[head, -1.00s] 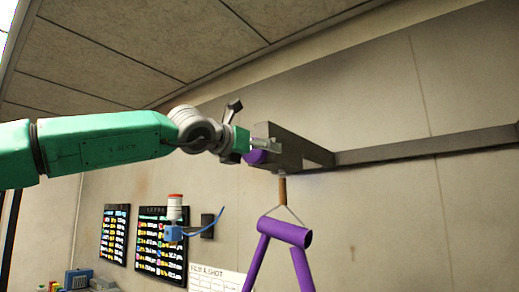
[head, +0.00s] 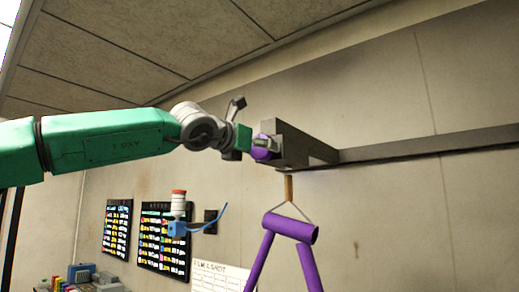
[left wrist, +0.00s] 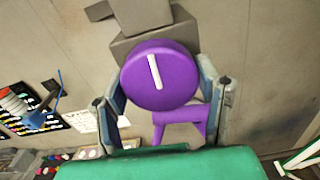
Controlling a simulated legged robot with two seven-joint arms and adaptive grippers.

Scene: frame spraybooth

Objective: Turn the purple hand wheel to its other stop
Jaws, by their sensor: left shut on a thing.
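The purple hand wheel (left wrist: 159,76) is a round disc with a white line on its face, seen in the left wrist view. The line stands nearly upright, its top leaning slightly left. In the head view the wheel (head: 261,154) sits at the near end of a grey beam, partly hidden by my gripper. My left gripper (left wrist: 164,90) is shut on the wheel, with one finger at each side of the rim. It also shows in the head view (head: 262,145). My right gripper is in neither view.
The grey beam (head: 400,152) runs along the wall to the right. A purple frame (head: 291,229) hangs below it from a wooden-coloured hook piece (head: 288,188). A blue and white spray device (head: 178,215) and dark boards (head: 163,240) are on the wall at lower left.

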